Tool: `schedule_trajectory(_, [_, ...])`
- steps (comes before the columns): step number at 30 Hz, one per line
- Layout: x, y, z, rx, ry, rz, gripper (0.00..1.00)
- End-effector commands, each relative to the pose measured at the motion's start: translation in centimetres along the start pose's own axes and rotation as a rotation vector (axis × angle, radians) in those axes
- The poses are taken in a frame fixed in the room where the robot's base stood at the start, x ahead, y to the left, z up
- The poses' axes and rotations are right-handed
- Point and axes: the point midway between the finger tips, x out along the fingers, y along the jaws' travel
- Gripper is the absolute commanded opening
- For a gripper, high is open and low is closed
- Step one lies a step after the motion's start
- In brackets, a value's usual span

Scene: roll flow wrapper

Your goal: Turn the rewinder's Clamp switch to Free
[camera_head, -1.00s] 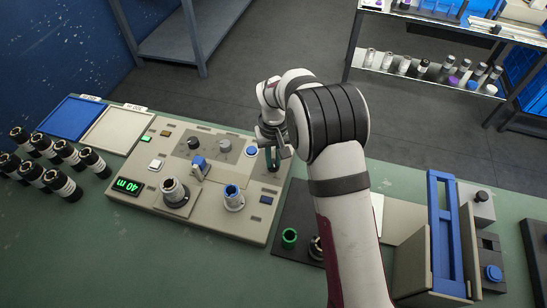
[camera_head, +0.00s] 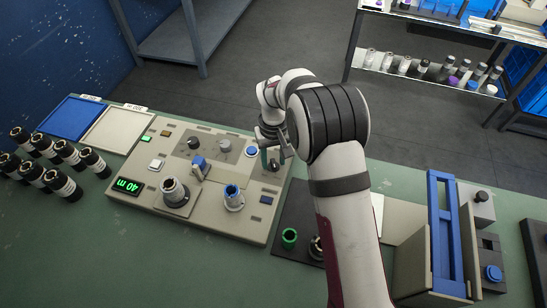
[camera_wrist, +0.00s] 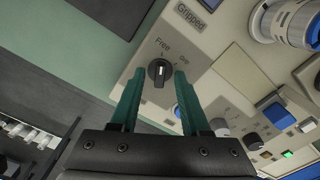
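The Clamp switch (camera_wrist: 159,70) is a black round knob with a white mark, on the beige rewinder panel. In the wrist view the labels "Free" and "Gri…" stand above it and to its upper right; the mark points roughly up the picture, towards the "Free" side, but its exact setting is hard to tell. My gripper (camera_wrist: 157,77) is open, its teal fingers on either side of the knob with gaps showing. In the head view my gripper (camera_head: 273,158) is over the far right corner of the rewinder (camera_head: 215,222).
A dark plate with a green ring (camera_head: 289,237) lies to the right.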

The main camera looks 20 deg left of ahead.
Motion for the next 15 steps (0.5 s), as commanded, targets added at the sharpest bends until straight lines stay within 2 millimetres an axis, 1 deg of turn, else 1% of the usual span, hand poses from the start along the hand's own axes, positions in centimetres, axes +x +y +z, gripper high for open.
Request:
schedule_trajectory(5, [-0.1,0.0,0.0,0.000,0.001,0.000,0.46])
schedule_trajectory(8, [-0.8,0.0,-0.1,0.000,0.003,0.000,0.46])
schedule_trajectory(11, [-2.8,0.0,-0.1,0.000,0.004,0.001,0.46])
schedule_trajectory(14, [-5.9,0.0,-0.1,0.001,0.007,0.001,0.46])
schedule_trajectory(15, [-7.2,0.0,-0.1,0.000,0.007,0.001,0.46])
